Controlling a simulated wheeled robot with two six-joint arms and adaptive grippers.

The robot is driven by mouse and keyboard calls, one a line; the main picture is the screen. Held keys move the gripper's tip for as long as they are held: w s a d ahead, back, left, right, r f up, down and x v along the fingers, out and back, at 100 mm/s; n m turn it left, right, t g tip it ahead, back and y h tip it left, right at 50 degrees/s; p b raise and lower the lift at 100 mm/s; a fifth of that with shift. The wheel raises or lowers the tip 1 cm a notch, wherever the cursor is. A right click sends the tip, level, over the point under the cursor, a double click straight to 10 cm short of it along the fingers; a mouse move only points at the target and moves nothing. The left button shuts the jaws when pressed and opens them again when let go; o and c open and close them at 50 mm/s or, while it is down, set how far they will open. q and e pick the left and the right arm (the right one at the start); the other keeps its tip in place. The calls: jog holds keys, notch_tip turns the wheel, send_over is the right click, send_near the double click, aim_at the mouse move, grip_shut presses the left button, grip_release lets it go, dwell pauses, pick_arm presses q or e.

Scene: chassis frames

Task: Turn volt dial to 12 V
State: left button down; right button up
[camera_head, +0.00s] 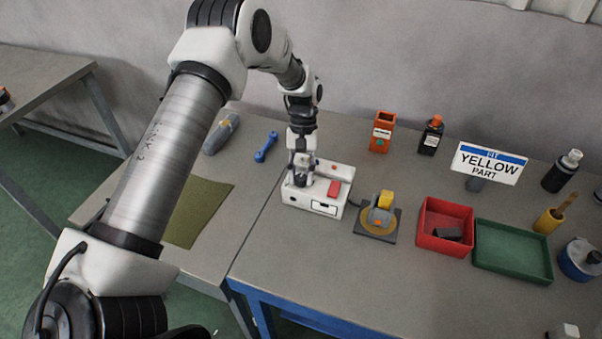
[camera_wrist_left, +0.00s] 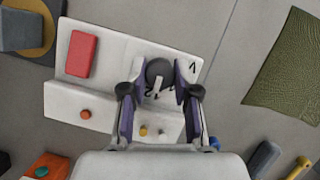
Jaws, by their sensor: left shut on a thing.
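The white power box (camera_head: 320,207) stands on the bench in the middle of the head view, and it also fills much of the left wrist view (camera_wrist_left: 110,60). Its round grey volt dial (camera_wrist_left: 158,70) has a white pointer mark that points down in the wrist view, towards partly hidden printed digits. A printed V shows beside the dial. My left gripper (camera_head: 302,180) reaches down onto the box and is shut on the dial, with one finger on each side in the wrist view (camera_wrist_left: 158,82). My right gripper is not in view.
A red block (camera_head: 334,188) is on the box's top. A grey-yellow device (camera_head: 381,213) stands just right of it. Further right are a red bin (camera_head: 428,238), a green tray (camera_head: 513,270) and a "YELLOW PART" sign (camera_head: 489,163).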

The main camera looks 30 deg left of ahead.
pick_arm(q)
jog(key=shift+s+f, duration=0.1)
jog(key=c, duration=0.9)
grip_release()
jog(key=shift+o, duration=0.2)
jog(key=v, duration=1.2)
jog(key=shift+w, duration=0.2)
